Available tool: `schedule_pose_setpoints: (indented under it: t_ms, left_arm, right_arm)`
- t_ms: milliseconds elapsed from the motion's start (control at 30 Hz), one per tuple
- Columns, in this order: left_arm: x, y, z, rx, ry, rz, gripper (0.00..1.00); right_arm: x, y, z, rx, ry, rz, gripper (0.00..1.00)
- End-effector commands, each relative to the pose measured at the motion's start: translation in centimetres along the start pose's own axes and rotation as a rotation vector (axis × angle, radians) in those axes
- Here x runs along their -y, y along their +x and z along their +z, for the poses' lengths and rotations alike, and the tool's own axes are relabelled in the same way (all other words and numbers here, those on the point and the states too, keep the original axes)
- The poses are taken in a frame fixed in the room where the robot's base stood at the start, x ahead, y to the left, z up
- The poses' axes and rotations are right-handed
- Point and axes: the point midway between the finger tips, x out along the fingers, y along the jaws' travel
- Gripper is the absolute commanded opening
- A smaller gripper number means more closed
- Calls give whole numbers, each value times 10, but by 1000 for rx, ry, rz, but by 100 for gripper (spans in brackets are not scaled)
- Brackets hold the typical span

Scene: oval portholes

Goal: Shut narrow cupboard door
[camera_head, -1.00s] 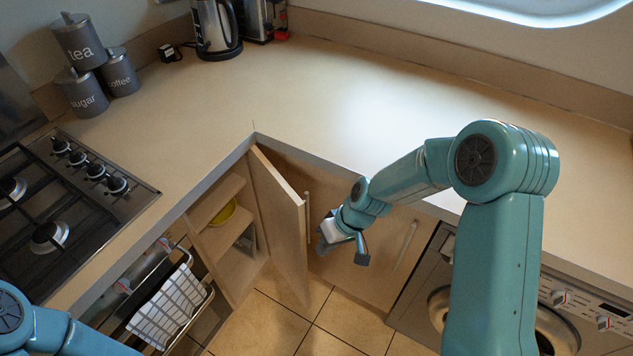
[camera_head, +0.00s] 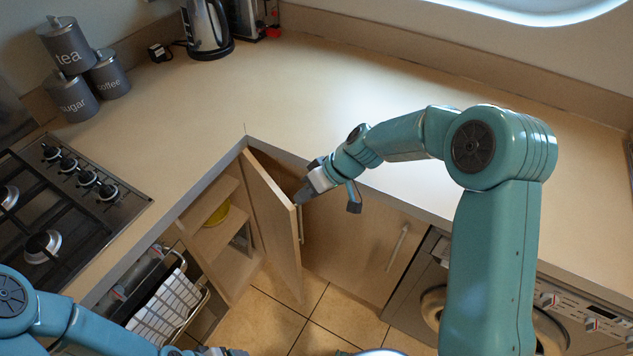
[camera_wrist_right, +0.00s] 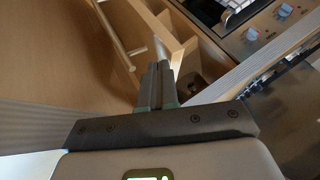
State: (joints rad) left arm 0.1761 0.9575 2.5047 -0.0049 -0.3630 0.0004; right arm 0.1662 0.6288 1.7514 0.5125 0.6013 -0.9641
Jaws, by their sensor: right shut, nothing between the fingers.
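The narrow cupboard door (camera_head: 272,222) is a pale wood panel standing open at the counter's inner corner, with a bar handle (camera_head: 301,224) on its outer face. My right gripper (camera_head: 299,198) is shut and empty at the upper part of the door's free edge. In the right wrist view, its closed fingers (camera_wrist_right: 158,78) point toward the door edge and handle bar (camera_wrist_right: 112,38); whether they touch is unclear. The cupboard's shelves (camera_head: 212,236) show left of the door. My left gripper (camera_head: 222,351) is barely visible at the bottom edge, its jaws cut off.
A yellow bowl (camera_head: 217,215) sits on a cupboard shelf. A towel (camera_head: 160,312) hangs on the oven rail at the left. Another cupboard front with a handle (camera_head: 398,247) and a washing machine (camera_head: 432,290) stand at the right. The floor (camera_head: 325,325) below is clear.

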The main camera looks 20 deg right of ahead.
Motion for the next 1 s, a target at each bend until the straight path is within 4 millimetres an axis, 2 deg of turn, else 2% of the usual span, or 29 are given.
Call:
schedule_pose_setpoints:
  t_ms: [167, 567, 767, 1000]
  left_arm:
    - [0, -1, 0, 0, 0, 0, 82]
    - [0, 0, 0, 0, 0, 0, 82]
    - [4, 13, 0, 0, 0, 0, 82]
    - [9, 25, 0, 0, 0, 0, 82]
  right_arm:
    - [-1, 10, -1, 0, 0, 1, 0]
    - [-2, 11, -1, -3, 5, 4, 0]
    - [11, 20, 0, -24, 43, 27, 0]
    - [40, 35, -1, -74, 140, 78, 0]
